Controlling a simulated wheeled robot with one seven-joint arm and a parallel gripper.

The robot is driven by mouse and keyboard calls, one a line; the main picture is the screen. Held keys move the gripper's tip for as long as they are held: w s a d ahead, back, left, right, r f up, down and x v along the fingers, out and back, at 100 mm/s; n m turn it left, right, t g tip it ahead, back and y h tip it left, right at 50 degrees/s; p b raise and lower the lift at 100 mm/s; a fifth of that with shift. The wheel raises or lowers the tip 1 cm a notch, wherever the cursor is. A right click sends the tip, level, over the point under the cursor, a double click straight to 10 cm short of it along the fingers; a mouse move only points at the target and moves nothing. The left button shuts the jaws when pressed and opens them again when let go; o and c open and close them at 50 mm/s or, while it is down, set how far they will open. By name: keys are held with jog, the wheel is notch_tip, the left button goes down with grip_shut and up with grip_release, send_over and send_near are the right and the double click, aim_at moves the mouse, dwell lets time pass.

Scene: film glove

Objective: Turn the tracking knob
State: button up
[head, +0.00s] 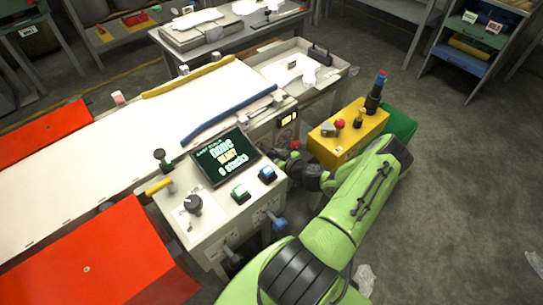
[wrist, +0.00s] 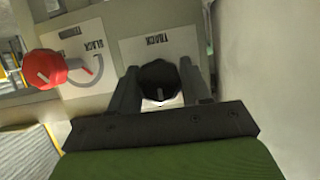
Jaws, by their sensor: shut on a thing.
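The tracking knob (wrist: 158,80) is a round black knob with a pale pointer line, on a light plate (wrist: 180,45) marked TRACK in the wrist view. My gripper (wrist: 160,84) has one finger on each side of the knob and is shut on it. In the head view, my green arm reaches to the side of the control console, and the knob itself is hidden there.
A red knob (wrist: 48,69) on a plate marked SLACK sits left of the tracking knob; it also shows in the head view (head: 294,145). The console screen (head: 224,157) is close by. A yellow cabinet (head: 345,135) stands right of my wrist. Open floor (head: 460,190) lies further right.

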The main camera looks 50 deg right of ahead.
jog(key=shift+d+f+m+y+b, duration=0.1)
jog(key=shift+f+m+y+b, duration=0.05)
jog(key=shift+m+y+b, duration=0.75)
jog(key=shift+m+b, duration=0.15)
jog(key=shift+m, duration=0.35)
jog(key=o, duration=1)
jog(key=p+v, duration=0.3)
jog(key=v, duration=1.2)
jog(key=shift+s+p, duration=0.4)
